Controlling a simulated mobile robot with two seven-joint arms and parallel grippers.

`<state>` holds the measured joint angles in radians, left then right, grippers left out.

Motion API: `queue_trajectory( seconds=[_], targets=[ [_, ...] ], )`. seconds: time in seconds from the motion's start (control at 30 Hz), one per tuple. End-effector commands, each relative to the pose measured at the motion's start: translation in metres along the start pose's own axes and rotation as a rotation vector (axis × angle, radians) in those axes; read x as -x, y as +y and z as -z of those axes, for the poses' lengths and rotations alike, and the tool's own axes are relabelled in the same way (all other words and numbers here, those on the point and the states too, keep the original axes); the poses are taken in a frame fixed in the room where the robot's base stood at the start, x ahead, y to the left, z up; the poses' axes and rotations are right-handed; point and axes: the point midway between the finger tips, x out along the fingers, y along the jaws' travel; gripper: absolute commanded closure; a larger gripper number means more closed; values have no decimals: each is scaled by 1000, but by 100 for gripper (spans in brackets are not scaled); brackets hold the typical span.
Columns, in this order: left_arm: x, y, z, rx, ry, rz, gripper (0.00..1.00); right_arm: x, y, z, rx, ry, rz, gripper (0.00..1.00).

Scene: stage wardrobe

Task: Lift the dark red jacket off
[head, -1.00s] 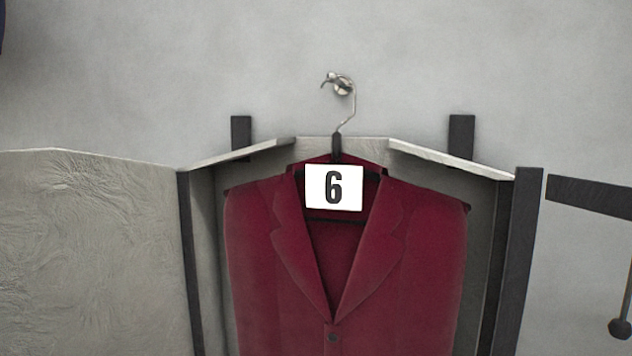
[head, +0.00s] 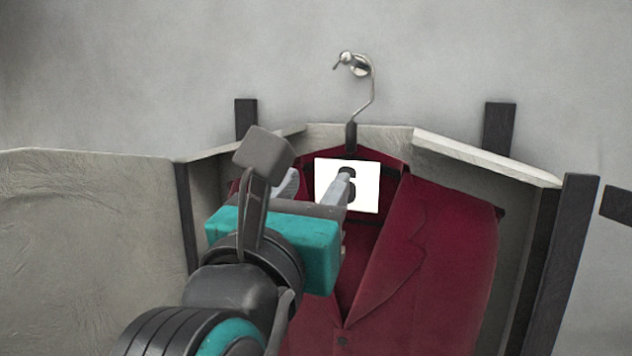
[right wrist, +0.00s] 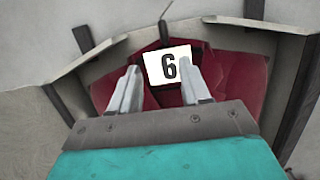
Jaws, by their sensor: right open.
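The dark red jacket (head: 440,250) hangs on a hanger (head: 371,92) whose metal hook loops over a wall hook (head: 358,66). A white tag (head: 367,190) with a black 6 hangs at its collar. My right gripper (head: 316,183) is open in front of the jacket's upper left side, with one fingertip overlapping the tag. It hides part of the left lapel and shoulder. In the right wrist view the jacket (right wrist: 226,72) and tag (right wrist: 168,64) lie beyond the two parted, empty fingers. I cannot tell whether they touch the cloth. My left gripper is not in view.
A grey panelled bay surrounds the jacket, with a slanted top edge (head: 485,158) and a dark post (head: 560,265) on the right. A wide grey panel (head: 80,230) stands at the left. The wall above the hook is clear.

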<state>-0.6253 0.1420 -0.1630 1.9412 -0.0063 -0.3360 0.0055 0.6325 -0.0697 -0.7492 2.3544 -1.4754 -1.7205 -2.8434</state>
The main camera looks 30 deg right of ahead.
Motion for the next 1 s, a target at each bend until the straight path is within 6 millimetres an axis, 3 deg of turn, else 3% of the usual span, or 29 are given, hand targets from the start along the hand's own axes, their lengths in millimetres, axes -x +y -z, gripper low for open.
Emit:
queue_trajectory(
  seconds=[0.27, 0.9, 1.0],
  targets=[
    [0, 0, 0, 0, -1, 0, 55, -11, -6, -5, 23, -1, 22, 53],
    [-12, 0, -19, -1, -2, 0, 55, -88, -8, -3, 22, 0, 21, 53],
    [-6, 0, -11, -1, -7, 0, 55, -101, -7, -8, 27, 1, 21, 53]
  ],
)
